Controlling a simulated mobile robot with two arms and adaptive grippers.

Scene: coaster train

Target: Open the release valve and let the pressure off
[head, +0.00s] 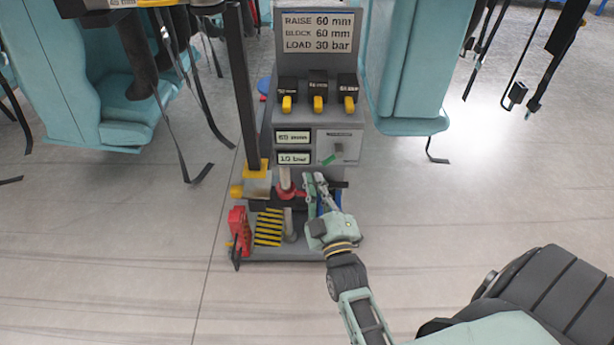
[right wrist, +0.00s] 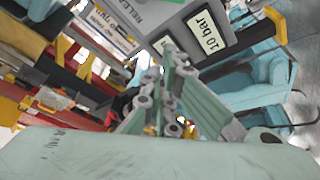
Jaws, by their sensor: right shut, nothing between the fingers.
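The release valve panel (head: 350,134) is a grey plate on the front of the jack stand. My right gripper (head: 315,178) is shut and empty, just below the panel and apart from the handle. In the right wrist view its closed fingers (right wrist: 170,55) point up towards the panel, whose lettering is partly cut off; the handle is not clear there. The pressure display (head: 294,158) reads 10 bar, and it also shows in the right wrist view (right wrist: 208,33). My left gripper is out of view.
A sign (head: 317,33) reads raise 60 mm, block 60 mm, load 30 bar. Three yellow-tipped levers (head: 318,103) stand above the displays. A red part (head: 287,193) on the post is close to my gripper. Teal seats (head: 410,70) flank the stand; straps hang nearby.

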